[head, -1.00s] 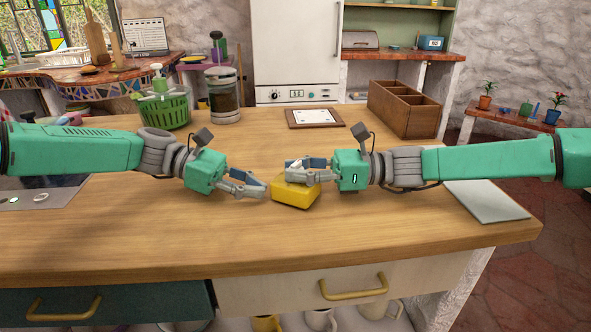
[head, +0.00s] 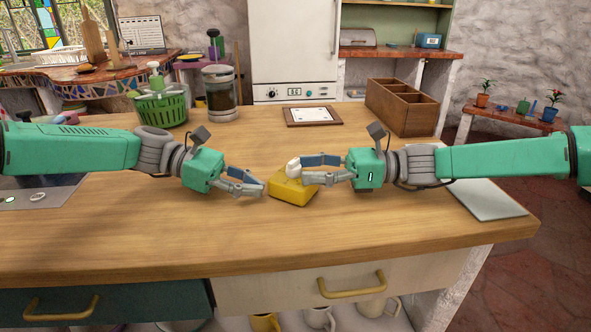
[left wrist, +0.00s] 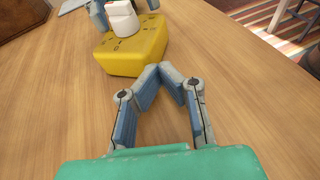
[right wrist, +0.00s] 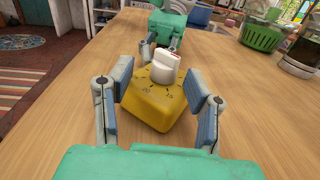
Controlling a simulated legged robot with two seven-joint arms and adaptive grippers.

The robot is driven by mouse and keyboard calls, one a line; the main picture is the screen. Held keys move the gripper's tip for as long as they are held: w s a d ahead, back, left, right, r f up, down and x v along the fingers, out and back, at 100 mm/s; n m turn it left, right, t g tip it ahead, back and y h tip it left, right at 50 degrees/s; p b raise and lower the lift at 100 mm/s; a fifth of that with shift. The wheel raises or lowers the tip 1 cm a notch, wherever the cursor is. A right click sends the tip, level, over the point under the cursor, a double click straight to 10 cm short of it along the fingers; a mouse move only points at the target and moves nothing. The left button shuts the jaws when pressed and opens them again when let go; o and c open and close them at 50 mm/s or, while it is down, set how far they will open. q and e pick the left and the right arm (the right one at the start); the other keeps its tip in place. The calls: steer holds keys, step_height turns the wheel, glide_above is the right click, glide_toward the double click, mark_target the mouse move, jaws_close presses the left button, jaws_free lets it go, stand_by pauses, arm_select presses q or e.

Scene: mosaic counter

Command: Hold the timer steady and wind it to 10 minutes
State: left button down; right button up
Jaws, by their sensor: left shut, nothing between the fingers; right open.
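The timer is a yellow block (head: 292,193) with a white knob (head: 294,167) on its sloped top, standing on the wooden counter. Dark dial marks show around the knob in the right wrist view (right wrist: 166,68); I cannot read the setting. My left gripper (head: 263,189) is shut and empty, its tips close beside the timer's left side; contact is unclear. It also shows in the left wrist view (left wrist: 162,70). My right gripper (head: 308,170) is open, its fingers spread just right of the knob. In the right wrist view (right wrist: 160,85) the knob lies beyond and between the fingertips.
A wooden compartment box (head: 402,108), a framed sheet (head: 312,115), a green basket (head: 162,108) and a glass jar (head: 221,95) stand toward the back. A grey board (head: 484,199) lies at the right edge. The counter in front of the timer is clear.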

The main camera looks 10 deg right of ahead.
mark_target(293, 165)
steer(key=d, duration=0.9)
steer(key=shift+s+f, duration=0.1)
steer(key=shift+s, duration=0.2)
steer(key=shift+a, duration=0.1)
steer(key=shift+s+a, duration=0.35)
steer(key=shift+a, duration=0.15)
steer(key=shift+w+d+m+t, duration=0.2)
steer(key=shift+d+m+t, duration=0.15)
steer(key=shift+t, duration=0.35)
steer(key=a, duration=0.4)
steer(key=w+a, duration=0.1)
steer(key=a, duration=0.6)
steer(key=shift+w+a, duration=0.35)
steer(key=shift+w, duration=0.05)
jaws_close()
